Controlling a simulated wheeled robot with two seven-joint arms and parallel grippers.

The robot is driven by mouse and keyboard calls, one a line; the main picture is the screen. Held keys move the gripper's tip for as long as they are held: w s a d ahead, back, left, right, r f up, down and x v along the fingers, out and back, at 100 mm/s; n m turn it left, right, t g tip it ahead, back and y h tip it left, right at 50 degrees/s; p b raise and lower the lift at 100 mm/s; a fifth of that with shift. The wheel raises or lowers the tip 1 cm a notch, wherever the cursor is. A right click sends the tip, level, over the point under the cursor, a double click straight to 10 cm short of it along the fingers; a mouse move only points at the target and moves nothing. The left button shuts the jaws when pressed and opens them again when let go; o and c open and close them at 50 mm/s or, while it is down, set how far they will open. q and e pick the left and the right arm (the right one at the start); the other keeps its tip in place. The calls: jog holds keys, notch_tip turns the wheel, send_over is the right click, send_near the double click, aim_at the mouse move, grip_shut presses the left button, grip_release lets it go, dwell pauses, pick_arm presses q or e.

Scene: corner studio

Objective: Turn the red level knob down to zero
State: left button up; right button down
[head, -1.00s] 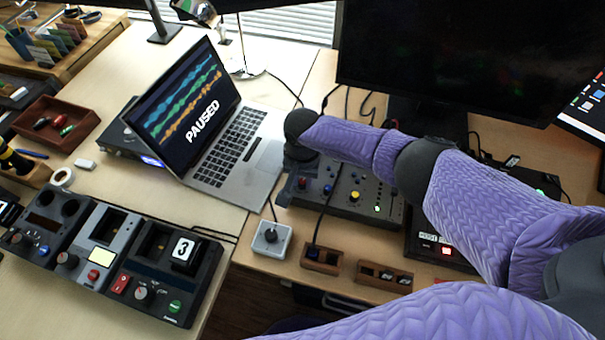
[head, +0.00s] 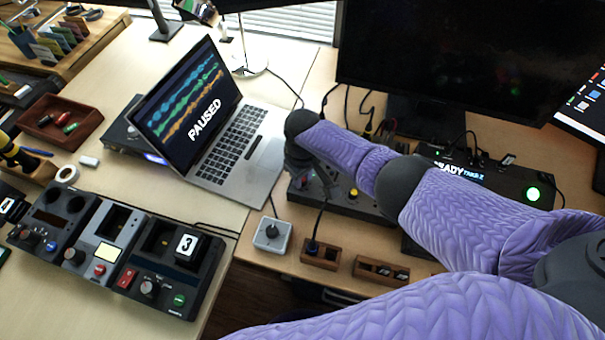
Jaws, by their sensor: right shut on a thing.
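The dark control console (head: 334,202) lies on the right-hand desk, below the wide monitor. A yellow knob (head: 353,192) shows on it beside my arm. My right gripper (head: 301,164) is over the console's left end, pointing down, and is shut on the red level knob there. The wrist and fingers hide nearly all of that knob, so its pointer and setting cannot be read. My left gripper is not in view.
The laptop (head: 265,155) reading PAUSED stands close left of my right gripper. A grey knob box (head: 272,234) and small wooden trays (head: 380,269) lie in front of the console. A READY box (head: 500,182) with a green light sits behind my arm.

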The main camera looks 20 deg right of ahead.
jog(key=n, duration=0.5)
jog(key=shift+n, duration=0.3)
jog(key=n, duration=0.9)
jog(key=shift+n+b, duration=0.3)
jog(key=shift+n, duration=0.1)
jog(key=n, duration=0.4)
jog(key=shift+n, duration=0.3)
jog(key=shift+c, duration=2.4)
grip_release()
